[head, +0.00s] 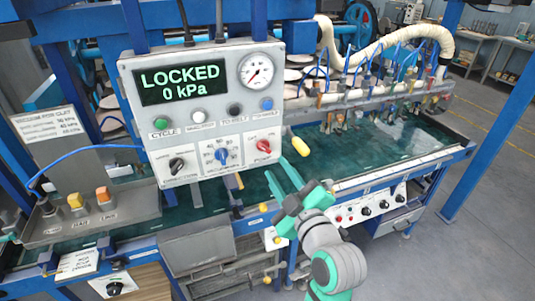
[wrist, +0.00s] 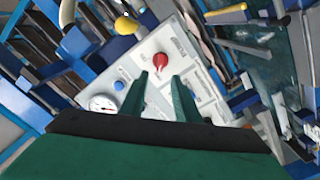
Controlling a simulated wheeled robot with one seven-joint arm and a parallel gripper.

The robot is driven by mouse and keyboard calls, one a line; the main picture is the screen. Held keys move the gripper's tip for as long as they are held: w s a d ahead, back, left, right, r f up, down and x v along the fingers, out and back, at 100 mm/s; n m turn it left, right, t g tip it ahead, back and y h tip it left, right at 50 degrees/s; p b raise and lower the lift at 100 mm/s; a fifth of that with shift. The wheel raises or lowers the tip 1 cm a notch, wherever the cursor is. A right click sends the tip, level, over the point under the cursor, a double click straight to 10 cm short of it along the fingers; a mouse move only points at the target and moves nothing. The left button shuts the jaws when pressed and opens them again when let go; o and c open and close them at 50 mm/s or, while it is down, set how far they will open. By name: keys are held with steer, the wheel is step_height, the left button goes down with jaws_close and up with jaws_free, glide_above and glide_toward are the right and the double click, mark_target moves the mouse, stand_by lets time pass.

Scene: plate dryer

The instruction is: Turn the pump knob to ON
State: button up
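The red pump knob (head: 264,146) is at the lower right of the white control panel (head: 205,118), with small labels around it that I cannot read clearly. Its handle looks slanted, from upper left to lower right. My gripper (head: 276,166) is just below and right of the knob in the head view, its green fingers pointing toward the panel. In the wrist view my gripper (wrist: 160,80) shows two separated fingers, with the red knob (wrist: 161,60) just beyond the gap between their tips. The fingers are open and empty, and do not appear to touch the knob.
The panel's display (head: 180,84) reads LOCKED, 0 kPa. A blue knob (head: 222,155), a black knob (head: 177,165), a row of buttons and a round gauge (head: 256,70) share the panel. A yellow rounded piece (head: 300,146) is right of the red knob.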

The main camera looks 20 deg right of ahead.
mark_target(265, 149)
steer(key=w, duration=0.8)
steer(key=shift+w+a, duration=0.15)
steer(key=shift+w, duration=0.05)
steer(key=shift+c, duration=0.2)
jaws_close()
